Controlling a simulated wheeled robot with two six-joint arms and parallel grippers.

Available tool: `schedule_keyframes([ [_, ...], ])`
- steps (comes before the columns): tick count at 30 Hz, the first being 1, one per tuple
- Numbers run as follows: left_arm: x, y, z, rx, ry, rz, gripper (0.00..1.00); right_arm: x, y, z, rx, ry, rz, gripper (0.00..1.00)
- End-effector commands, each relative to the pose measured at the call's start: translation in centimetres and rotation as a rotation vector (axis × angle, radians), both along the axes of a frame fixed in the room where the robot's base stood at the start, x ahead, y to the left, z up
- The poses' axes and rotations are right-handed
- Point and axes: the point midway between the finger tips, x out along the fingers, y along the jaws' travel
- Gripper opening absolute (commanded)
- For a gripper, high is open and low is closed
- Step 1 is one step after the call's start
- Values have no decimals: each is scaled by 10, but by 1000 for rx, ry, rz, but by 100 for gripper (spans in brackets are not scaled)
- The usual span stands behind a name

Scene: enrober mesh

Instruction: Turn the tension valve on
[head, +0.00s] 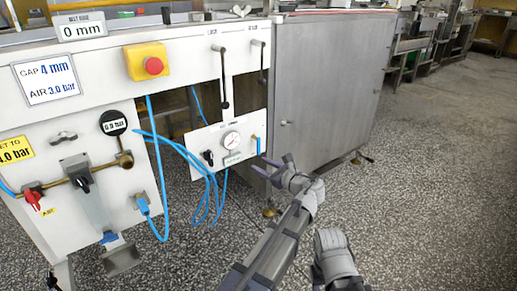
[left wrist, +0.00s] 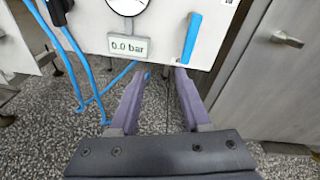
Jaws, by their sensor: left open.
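A blue valve lever (head: 256,145) stands upright at the right end of a small white panel (head: 198,136). In the left wrist view the blue lever (left wrist: 192,38) is nearly vertical, slightly tilted. Beside it are a round gauge (head: 231,140) and a readout (left wrist: 129,46) showing 0.0 bar. My left gripper (head: 277,163) is open and empty, just below and to the right of the lever in the head view. In the left wrist view its fingertips (left wrist: 163,74) are below the lever, apart from it.
Blue hoses (head: 209,190) hang below and left of the panel. A grey metal cabinet (head: 325,90) stands close on the right. A red stop button (head: 153,65), a red-handled valve (head: 34,198) and a black gauge (head: 113,123) are further left. The speckled floor at right is clear.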

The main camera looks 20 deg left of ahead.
Motion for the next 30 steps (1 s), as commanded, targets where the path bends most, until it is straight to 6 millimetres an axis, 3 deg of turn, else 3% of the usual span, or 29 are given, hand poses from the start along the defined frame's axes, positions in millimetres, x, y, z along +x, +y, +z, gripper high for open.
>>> schedule_keyframes([
  [4, 19, -22, 27, 199, 66, -60, 48, 0, 0, 0, 0, 0, 0, 50],
  [11, 23, -26, 35, 263, 87, -74, 48, 0, 0, 0, 0, 0, 0, 50],
  [30, 69, 33, 34, 258, 85, -72, 48, 0, 0, 0, 0, 0, 0, 50],
])
